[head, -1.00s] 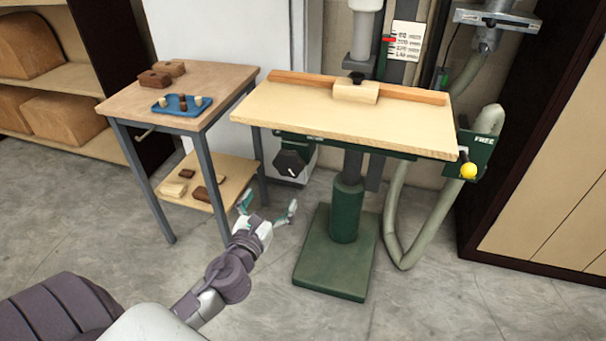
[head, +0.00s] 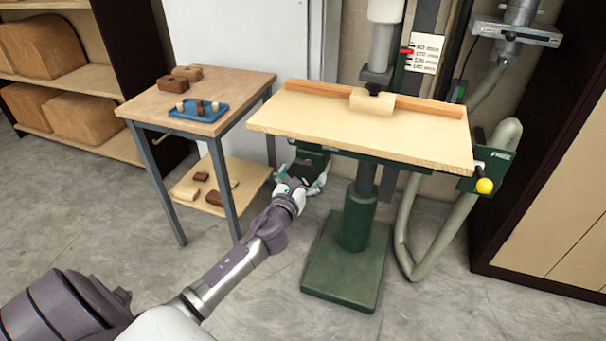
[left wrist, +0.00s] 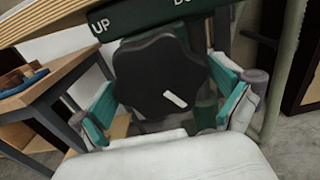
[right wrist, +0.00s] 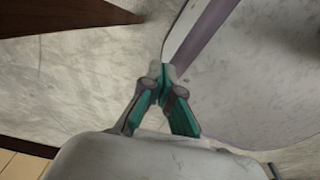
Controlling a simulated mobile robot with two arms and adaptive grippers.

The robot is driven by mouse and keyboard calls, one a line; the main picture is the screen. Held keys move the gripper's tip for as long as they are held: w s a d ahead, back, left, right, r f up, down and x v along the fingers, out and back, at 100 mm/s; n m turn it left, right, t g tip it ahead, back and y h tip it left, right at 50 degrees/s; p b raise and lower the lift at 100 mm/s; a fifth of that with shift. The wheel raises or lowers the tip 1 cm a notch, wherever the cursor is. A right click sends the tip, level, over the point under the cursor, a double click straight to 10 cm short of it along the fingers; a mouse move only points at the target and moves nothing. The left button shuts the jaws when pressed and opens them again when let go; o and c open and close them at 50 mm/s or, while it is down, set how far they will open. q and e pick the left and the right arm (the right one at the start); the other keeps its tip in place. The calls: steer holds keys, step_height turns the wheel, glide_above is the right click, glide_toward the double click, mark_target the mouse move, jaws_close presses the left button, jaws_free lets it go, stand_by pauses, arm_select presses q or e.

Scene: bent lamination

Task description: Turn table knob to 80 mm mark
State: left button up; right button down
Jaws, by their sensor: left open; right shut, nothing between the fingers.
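The table knob is black and lobed with a white line; it sits under the front left of the machine's wooden table (head: 360,125). The knob fills the middle of the left wrist view (left wrist: 155,70), its white line slanting down to the right. My left gripper (head: 302,184) is open, its teal fingers either side of the knob in the left wrist view (left wrist: 168,102). I cannot tell if they touch it. A scale card (head: 426,54) with a red pointer (head: 407,50) hangs behind the table; its figures are too small to read. My right gripper (right wrist: 160,82) is shut and empty, away from the knob.
A side table (head: 215,125) with a blue tray (head: 190,117) stands left of the machine. A yellow ball handle (head: 484,186) sticks out at the table's right. The green column base (head: 345,275) and a grey hose (head: 412,225) stand below. Floor in front is clear.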

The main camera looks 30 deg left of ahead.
arm_select(q)
steer(key=c, duration=0.9)
arm_select(e)
steer(key=shift+a, duration=0.2)
arm_select(q)
steer(key=shift+n, duration=0.4)
arm_select(e)
steer(key=shift+a, duration=0.15)
